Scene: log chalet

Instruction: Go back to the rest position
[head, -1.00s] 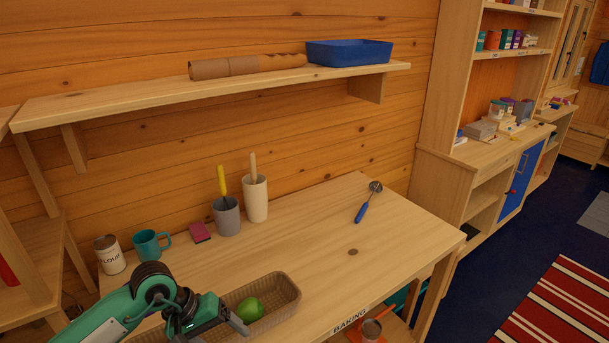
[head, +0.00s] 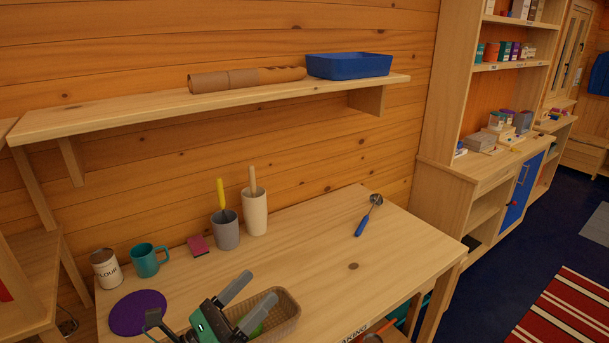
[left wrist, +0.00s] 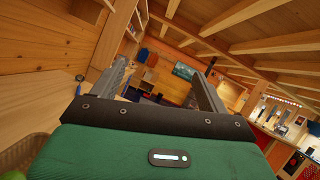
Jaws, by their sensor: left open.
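My left gripper (head: 252,298) is open and empty at the bottom of the head view. Its two grey fingers point up and to the right, over the near side of a wicker basket (head: 286,318) on the table. A green round fruit (head: 258,328) in the basket is partly hidden behind a finger. In the left wrist view the fingers (left wrist: 160,85) stand wide apart with nothing between them, facing the room and ceiling beams. My right gripper is not in view.
On the table (head: 330,270) stand a flour can (head: 106,269), a teal mug (head: 146,262), a grey cup (head: 226,231), a cream cup (head: 254,212), a purple disc (head: 138,312) and a blue-handled scoop (head: 367,216). A wall shelf (head: 200,106) hangs above. The table's right side is mostly clear.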

